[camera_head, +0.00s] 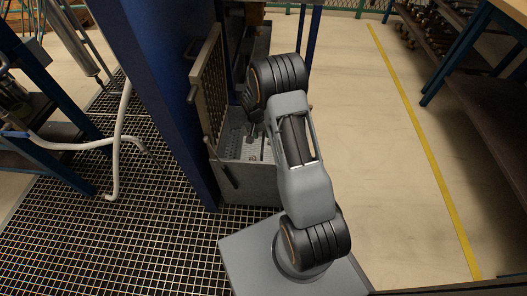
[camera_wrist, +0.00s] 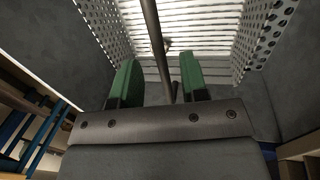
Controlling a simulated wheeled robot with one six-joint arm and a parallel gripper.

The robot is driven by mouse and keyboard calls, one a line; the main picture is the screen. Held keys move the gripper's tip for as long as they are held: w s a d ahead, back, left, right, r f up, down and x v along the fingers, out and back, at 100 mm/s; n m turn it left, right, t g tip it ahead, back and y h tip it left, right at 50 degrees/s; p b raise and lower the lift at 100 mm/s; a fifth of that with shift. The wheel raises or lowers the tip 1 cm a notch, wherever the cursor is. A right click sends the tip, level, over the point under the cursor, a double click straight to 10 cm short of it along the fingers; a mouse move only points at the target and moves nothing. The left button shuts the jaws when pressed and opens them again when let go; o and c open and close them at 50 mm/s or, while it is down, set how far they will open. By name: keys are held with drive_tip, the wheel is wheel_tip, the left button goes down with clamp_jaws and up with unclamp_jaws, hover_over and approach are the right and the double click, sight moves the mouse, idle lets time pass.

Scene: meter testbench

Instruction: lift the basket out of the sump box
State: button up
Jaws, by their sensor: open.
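The sump box (camera_head: 250,186) is a grey open-topped box beside the blue post. The basket (camera_head: 238,147) sits inside it, with a perforated pale metal surface. In the wrist view the basket's perforated wall (camera_wrist: 262,38) and slatted bright bottom (camera_wrist: 200,42) show beyond my gripper (camera_wrist: 160,60). Its two green fingers are open. A thin dark bar, apparently the basket's handle (camera_wrist: 154,32), runs between them; I cannot tell whether either finger touches it. In the head view my gripper is small and dark over the box, partly hidden by my arm.
A grated panel (camera_head: 210,88) stands upright at the box's left edge, near the blue post (camera_head: 160,90). A pale hose (camera_head: 118,150) lies left. Open floor (camera_head: 365,150) is to the right.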

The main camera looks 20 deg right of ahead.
sight(263, 138)
drive_tip(key=f, duration=0.2)
drive_tip(key=f+b, duration=0.1)
drive_tip(key=shift+s+d+f, duration=0.15)
drive_tip(key=shift+d+f, duration=0.05)
drive_tip(key=shift+d, duration=0.05)
drive_tip(key=shift+c, duration=0.2)
clamp_jaws()
drive_tip(key=shift+r, duration=0.1)
